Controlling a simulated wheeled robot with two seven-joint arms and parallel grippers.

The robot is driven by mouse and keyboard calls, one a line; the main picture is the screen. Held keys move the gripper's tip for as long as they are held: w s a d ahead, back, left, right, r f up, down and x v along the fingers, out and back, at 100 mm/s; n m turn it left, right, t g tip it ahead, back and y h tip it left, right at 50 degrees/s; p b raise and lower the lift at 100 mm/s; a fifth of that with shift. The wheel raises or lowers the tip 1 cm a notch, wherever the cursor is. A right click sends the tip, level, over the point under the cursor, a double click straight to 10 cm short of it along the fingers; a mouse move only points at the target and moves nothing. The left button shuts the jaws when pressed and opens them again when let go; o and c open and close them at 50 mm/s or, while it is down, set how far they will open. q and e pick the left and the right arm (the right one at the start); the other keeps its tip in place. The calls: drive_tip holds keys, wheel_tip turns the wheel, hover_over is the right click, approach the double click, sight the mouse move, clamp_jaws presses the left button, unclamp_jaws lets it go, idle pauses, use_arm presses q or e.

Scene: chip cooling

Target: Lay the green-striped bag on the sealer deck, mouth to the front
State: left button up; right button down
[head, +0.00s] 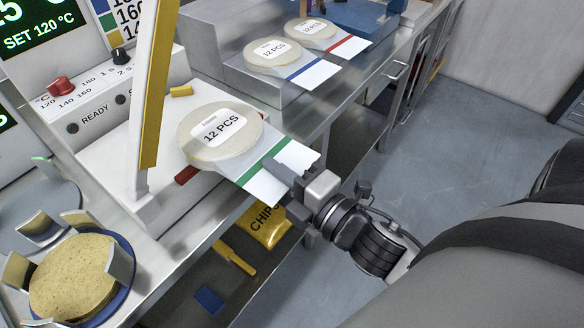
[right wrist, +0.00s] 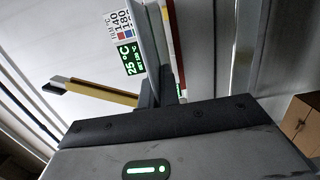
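The green-striped bag (head: 218,128) is clear, with a pale round stack, a "12 PCS" label and a green stripe by its white mouth end. In the head view it lies over the white sealer deck (head: 112,152), its mouth end pointing to the lower right, past the deck's front edge. I cannot tell if it rests fully flat. My right gripper (head: 284,172) is at the white mouth end, its fingers appearing closed on it. The right wrist view shows mostly the gripper's dark body; the grip itself is unclear there. My left gripper is out of view.
The sealer's raised yellow-edged arm (head: 152,90) stands left of the bag. A blue-striped bag (head: 278,60) and a red-striped bag (head: 318,36) lie on a platform behind. A chip stack (head: 72,278) sits in a blue-rimmed holder at lower left. A yellow chips packet (head: 262,226) is below.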

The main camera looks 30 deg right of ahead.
sight(222, 140)
drive_tip(key=x, duration=0.5)
drive_tip(key=shift+w+a+f, duration=0.1)
drive_tip(key=shift+a, duration=0.2)
drive_tip(key=x, duration=0.7)
drive_tip(key=shift+a, duration=0.45)
drive_tip(key=shift+f+b, duration=0.45)
drive_tip(key=shift+f, duration=0.2)
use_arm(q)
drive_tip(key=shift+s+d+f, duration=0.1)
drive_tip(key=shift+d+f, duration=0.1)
use_arm(e)
drive_tip(key=shift+f, duration=0.25)
